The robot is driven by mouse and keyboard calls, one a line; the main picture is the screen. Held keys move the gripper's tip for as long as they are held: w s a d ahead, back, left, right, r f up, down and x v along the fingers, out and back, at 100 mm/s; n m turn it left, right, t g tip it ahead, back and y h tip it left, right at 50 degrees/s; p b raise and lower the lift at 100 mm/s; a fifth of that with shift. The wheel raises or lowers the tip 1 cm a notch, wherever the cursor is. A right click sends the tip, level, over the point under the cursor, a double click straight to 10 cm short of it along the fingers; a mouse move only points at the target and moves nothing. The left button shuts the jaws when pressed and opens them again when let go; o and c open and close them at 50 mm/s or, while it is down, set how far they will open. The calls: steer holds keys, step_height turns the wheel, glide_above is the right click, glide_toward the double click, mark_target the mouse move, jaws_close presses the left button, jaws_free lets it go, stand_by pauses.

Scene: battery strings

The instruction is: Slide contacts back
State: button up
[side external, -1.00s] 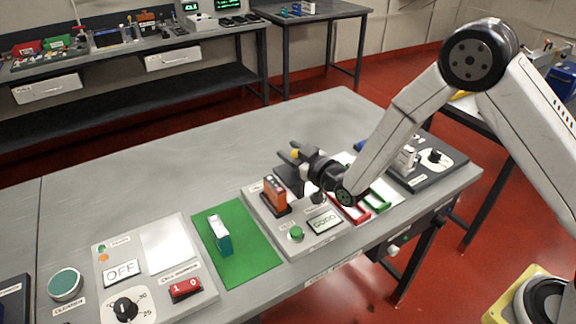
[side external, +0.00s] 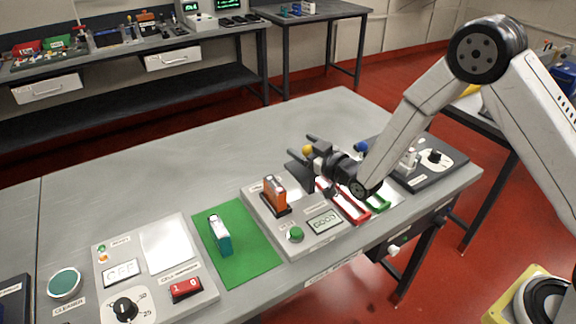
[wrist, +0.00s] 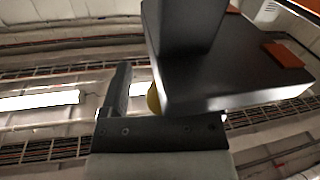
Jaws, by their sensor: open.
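My gripper (side external: 302,147) is open, low over the bench behind the tester, with its fingers pointing left. A yellow knob (side external: 307,150) shows between or beside the fingers; whether they touch it is unclear. In the wrist view the yellow knob (wrist: 153,98) is mostly hidden behind a large dark block (wrist: 210,85), probably part of the sliding contacts, beside one finger (wrist: 118,90). An orange-and-black cell (side external: 275,193) stands upright on the tester panel (side external: 285,243), whose display (side external: 324,222) appears to read GOOD. The contacts themselves are hard to make out.
A teal-and-white cell (side external: 219,235) stands on the green mat (side external: 252,262). A red frame (side external: 350,212) and a green frame (side external: 379,204) lie right of the tester. A dark panel with a knob (side external: 435,157) stands farther right.

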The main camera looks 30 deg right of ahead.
steer(key=shift+s, duration=0.15)
steer(key=s+d, duration=0.1)
steer(key=s, duration=0.6)
steer(key=shift+s+d, duration=0.2)
steer(key=shift+d, duration=0.05)
stand_by(0.5)
steer(key=s+d+m+g+h, duration=0.1)
steer(key=s+d+m+g, duration=0.1)
steer(key=s+g, duration=0.5)
steer(key=s+d+m+g+h, duration=0.2)
steer(key=s+d+g, duration=0.3)
steer(key=s, duration=0.8)
steer(key=g, duration=0.3)
steer(key=shift+d, duration=0.25)
